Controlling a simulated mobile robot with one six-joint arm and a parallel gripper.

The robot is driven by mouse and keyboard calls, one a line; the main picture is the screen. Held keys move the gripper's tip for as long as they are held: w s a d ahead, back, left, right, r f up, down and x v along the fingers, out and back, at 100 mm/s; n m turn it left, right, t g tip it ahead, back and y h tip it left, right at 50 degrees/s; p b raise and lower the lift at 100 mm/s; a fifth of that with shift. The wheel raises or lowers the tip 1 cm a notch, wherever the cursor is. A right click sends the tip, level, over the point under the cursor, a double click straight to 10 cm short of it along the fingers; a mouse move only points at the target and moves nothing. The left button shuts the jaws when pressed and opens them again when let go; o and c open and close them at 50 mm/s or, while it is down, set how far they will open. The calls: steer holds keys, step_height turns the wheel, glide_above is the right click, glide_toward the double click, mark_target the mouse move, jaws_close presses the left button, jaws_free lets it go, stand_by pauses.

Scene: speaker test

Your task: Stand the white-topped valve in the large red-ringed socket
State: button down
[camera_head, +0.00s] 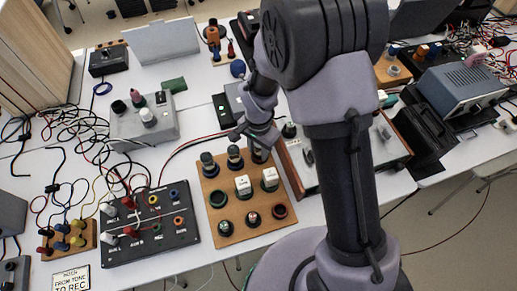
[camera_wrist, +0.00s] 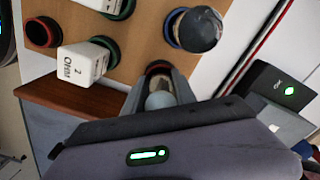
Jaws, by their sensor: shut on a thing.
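My gripper (camera_wrist: 160,92) is shut on a valve with a pale, rounded top (camera_wrist: 159,97). In the head view my gripper (camera_head: 258,136) is over the far right corner of the wooden socket board (camera_head: 232,178). The held valve (camera_head: 259,156) is partly hidden by the fingers. A reddish ring (camera_wrist: 158,66) shows just beyond it; I cannot tell whether the valve is seated or raised. An empty red-ringed socket (camera_head: 279,211) is at the board's near right; it also shows at the wrist view's upper left (camera_wrist: 42,32).
White block (camera_head: 270,178) stands between the held valve and the empty red-ringed socket. Another white block (camera_head: 243,185) is beside it. Dark valves (camera_head: 235,157) and (camera_head: 208,165) fill the far row. A wood-edged case (camera_head: 297,165) borders the board's right. Green-ringed socket (camera_head: 217,198) looks empty.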

steer(key=c, duration=1)
jaws_free()
steer(key=shift+f, duration=0.1)
step_height(320, 180, up, 13)
steer(key=p, duration=0.6)
steer(key=s+d+r+n+t+y, duration=0.1)
steer(key=s+d+r+t, duration=0.15)
steer(key=r, duration=0.55)
steer(key=s+d+r+t, duration=0.1)
steer(key=s+d+r, duration=0.3)
steer(key=r, duration=0.4)
steer(key=s+r, duration=0.2)
steer(key=s, duration=0.1)
steer(key=s+d+r+n+t, duration=0.1)
steer(key=s, duration=0.3)
steer(key=s+d+r+n+t+y, duration=0.1)
steer(key=s+r, duration=0.1)
steer(key=s, duration=0.1)
steer(key=shift+s+d+r, duration=0.15)
steer(key=shift+r, duration=0.2)
